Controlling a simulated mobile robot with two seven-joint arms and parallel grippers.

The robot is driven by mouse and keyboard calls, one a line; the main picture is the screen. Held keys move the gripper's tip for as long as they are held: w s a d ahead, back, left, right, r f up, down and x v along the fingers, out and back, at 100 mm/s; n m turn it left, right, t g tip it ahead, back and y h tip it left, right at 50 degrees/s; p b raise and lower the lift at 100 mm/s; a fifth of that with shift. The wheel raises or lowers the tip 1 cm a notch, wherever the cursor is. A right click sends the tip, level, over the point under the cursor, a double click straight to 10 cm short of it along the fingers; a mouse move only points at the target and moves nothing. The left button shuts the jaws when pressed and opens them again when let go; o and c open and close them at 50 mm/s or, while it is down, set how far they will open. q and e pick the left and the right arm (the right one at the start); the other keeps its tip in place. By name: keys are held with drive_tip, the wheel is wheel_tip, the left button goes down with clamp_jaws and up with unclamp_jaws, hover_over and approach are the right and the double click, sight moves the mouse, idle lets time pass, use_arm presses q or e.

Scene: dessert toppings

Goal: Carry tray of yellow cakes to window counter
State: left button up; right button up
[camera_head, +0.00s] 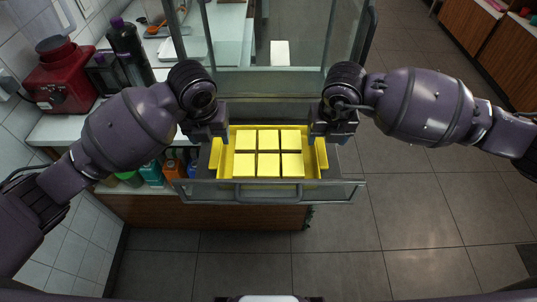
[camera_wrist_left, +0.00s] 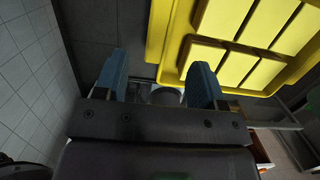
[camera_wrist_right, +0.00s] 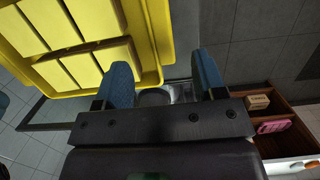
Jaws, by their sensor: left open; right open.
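A yellow tray (camera_head: 223,158) holds several square yellow cakes (camera_head: 268,140) in two rows. It sits inside a glass-walled drawer or case with a metal frame (camera_head: 270,192). My left gripper (camera_head: 219,138) is at the tray's left end and my right gripper (camera_head: 318,137) is at its right end. In the left wrist view, the open blue fingers (camera_wrist_left: 160,80) are close to the tray's rim (camera_wrist_left: 168,50). In the right wrist view, the open blue fingers (camera_wrist_right: 162,82) are also close to the rim (camera_wrist_right: 160,35). I cannot tell whether any finger touches the tray.
A red blender (camera_head: 62,75) and dark bottles (camera_head: 128,45) stand on the white counter at left. Colored bottles (camera_head: 150,172) sit on a shelf below. Wooden cabinets (camera_head: 487,35) are at the far right. The tiled floor (camera_head: 420,210) at right is clear.

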sight(217, 151)
use_arm(q)
drive_tip(key=f, duration=0.2)
drive_tip(key=w+f, duration=0.1)
drive_tip(key=f, duration=0.5)
drive_tip(key=shift+w, duration=0.15)
use_arm(e)
drive_tip(key=f, duration=0.5)
drive_tip(key=w+f, duration=0.1)
drive_tip(key=f, duration=0.2)
drive_tip(key=shift+w, duration=0.1)
use_arm(q)
drive_tip(key=shift+c, duration=0.3)
use_arm(e)
drive_tip(key=shift+c, duration=0.3)
use_arm(q)
clamp_jaws()
use_arm(e)
clamp_jaws()
